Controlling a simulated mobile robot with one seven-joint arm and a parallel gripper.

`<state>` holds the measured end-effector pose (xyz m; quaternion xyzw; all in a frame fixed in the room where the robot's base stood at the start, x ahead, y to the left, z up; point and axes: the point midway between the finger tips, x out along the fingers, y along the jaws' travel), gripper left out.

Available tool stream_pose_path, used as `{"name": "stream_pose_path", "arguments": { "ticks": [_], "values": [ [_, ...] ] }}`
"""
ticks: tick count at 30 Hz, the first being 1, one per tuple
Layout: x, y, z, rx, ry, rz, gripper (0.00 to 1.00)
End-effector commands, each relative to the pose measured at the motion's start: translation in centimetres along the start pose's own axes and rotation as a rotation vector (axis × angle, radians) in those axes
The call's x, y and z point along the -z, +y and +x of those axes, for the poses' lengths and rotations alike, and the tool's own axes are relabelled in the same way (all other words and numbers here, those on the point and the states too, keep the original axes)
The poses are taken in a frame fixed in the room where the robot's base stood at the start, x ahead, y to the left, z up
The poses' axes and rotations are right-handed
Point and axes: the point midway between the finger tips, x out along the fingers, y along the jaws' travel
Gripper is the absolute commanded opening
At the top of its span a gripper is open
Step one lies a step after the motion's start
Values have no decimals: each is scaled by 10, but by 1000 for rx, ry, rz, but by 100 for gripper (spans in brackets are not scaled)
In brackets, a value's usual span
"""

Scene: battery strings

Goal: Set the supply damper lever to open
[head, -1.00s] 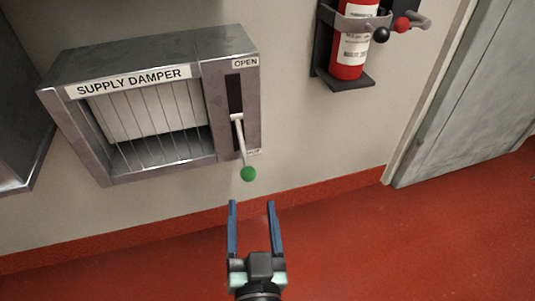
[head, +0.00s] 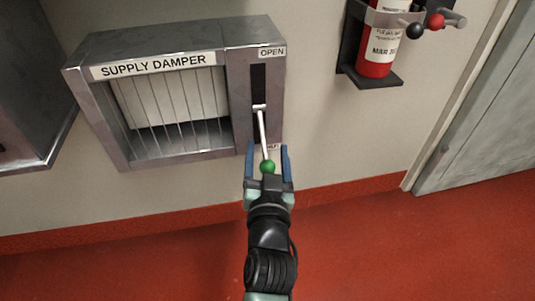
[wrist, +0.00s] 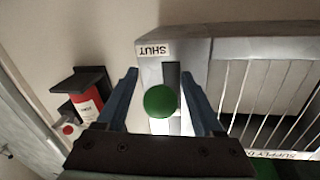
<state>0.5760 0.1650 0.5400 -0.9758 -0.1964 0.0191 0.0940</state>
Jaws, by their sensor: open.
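The supply damper (head: 172,100) is a grey metal box on the wall with a labelled, slatted opening. Its lever (head: 263,132) is a pale rod with a green ball knob (head: 267,167), coming out of a dark vertical slot and hanging down toward the lower end. An OPEN label (head: 272,51) is at the slot's top; a SHUT label (wrist: 154,50) shows in the wrist view. My gripper (head: 267,155) is open, its blue fingers on either side of the knob. In the wrist view the green knob (wrist: 160,101) sits between the fingers, with gaps on both sides.
A red fire extinguisher (head: 377,50) in a dark bracket hangs on the wall to the right, beside a grey door (head: 485,110). Another metal box (head: 25,100) is at the left edge. The red floor (head: 400,250) below is clear.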

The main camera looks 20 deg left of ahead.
Motion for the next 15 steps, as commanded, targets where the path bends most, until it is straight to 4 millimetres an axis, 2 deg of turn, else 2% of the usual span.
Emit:
{"name": "stream_pose_path", "arguments": {
  "ticks": [7, 15],
  "values": [
    [0, 0, 1, 1, 0, 0, 68],
    [0, 0, 0, 0, 0, 0, 20]
  ]
}}
